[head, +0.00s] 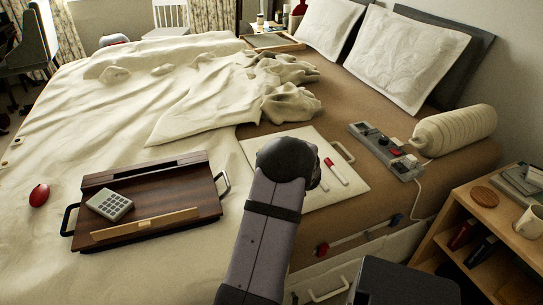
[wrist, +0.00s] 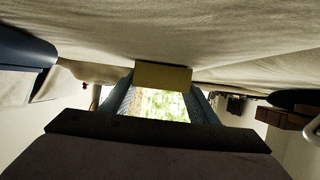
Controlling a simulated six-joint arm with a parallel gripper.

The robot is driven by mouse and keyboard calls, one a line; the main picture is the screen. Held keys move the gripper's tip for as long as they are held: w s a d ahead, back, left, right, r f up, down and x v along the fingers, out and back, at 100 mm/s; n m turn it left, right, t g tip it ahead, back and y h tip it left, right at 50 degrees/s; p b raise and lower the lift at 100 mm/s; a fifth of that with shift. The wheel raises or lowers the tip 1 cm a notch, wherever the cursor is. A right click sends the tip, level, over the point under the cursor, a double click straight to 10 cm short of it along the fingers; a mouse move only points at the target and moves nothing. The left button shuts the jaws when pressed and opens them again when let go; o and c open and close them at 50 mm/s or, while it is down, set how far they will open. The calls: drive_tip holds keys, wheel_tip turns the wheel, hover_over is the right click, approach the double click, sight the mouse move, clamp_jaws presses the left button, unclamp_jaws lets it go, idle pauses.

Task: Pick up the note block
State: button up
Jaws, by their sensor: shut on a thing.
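The note block (wrist: 168,77) is a small yellow block in the middle of the wrist view. My gripper (wrist: 162,84) is shut on it, with one finger on each side of it near the tips. A pale cloth-like surface fills the top of the wrist view, close to the block; whether they touch, I cannot tell. In the head view my arm covers the middle of the bed, and neither the fingers nor the note block can be seen.
On the bed lie a dark wooden tray (head: 190,212) with a calculator (head: 109,205), a red round object (head: 39,194), a white board (head: 347,184) with red-and-white markers, and a grey control box (head: 386,147). A wooden shelf unit (head: 452,225) stands at right.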

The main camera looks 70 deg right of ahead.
wheel_tip(320, 180, up, 10)
drive_tip(key=p, duration=0.3)
idle(0.3)
